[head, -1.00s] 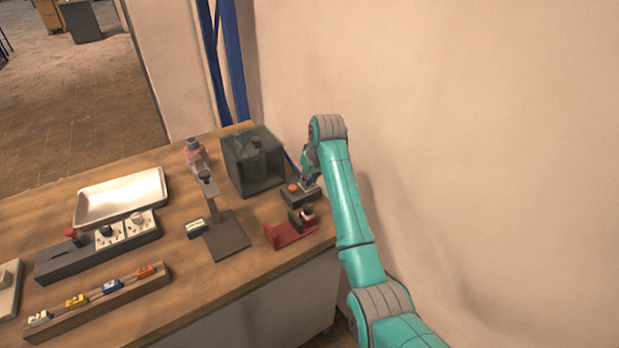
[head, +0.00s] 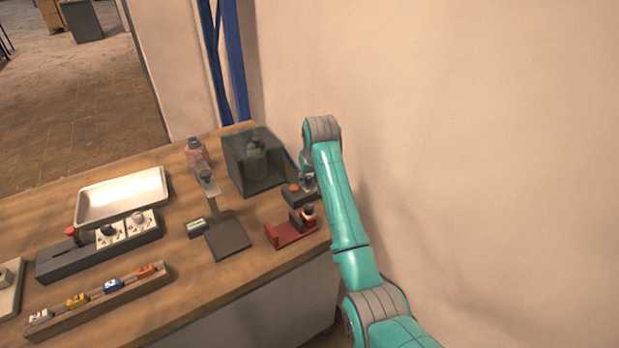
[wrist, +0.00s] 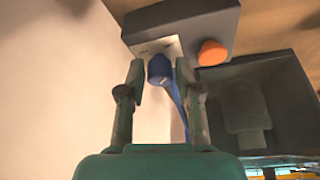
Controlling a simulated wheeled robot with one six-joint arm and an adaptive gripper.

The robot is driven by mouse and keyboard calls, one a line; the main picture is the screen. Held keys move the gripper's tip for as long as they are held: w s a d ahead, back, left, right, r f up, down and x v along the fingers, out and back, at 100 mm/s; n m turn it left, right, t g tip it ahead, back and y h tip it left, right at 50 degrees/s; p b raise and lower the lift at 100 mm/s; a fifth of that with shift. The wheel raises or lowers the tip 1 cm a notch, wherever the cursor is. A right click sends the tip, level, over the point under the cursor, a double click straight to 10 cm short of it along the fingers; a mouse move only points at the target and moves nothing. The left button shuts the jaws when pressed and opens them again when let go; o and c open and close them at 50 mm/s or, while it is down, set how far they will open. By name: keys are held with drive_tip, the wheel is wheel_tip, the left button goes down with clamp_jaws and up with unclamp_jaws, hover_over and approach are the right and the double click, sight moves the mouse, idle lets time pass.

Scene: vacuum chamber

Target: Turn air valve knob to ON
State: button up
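A dark grey box (head: 299,197) stands at the right end of the bench by the wall. In the wrist view, the box (wrist: 205,24) carries a pale plate, a blue knob (wrist: 159,70) and an orange button (wrist: 212,53). The blue knob appears to be the air valve knob; I cannot read any ON or OFF marking. My gripper (wrist: 161,80) is open, with one finger on each side of the knob and small gaps visible. In the head view, my gripper (head: 307,180) is over the box, partly hidden by my arm.
A dark translucent chamber (head: 240,175) stands close to the box. A red bracket (head: 286,235) sits in front of it. A grey stand (head: 228,240), a panel with knobs (head: 60,263) and a metal tray (head: 120,200) are farther left. The wall is close on the right.

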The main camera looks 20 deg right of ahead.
drive_tip(key=shift+o, duration=0.5)
drive_tip(key=v, duration=1.2)
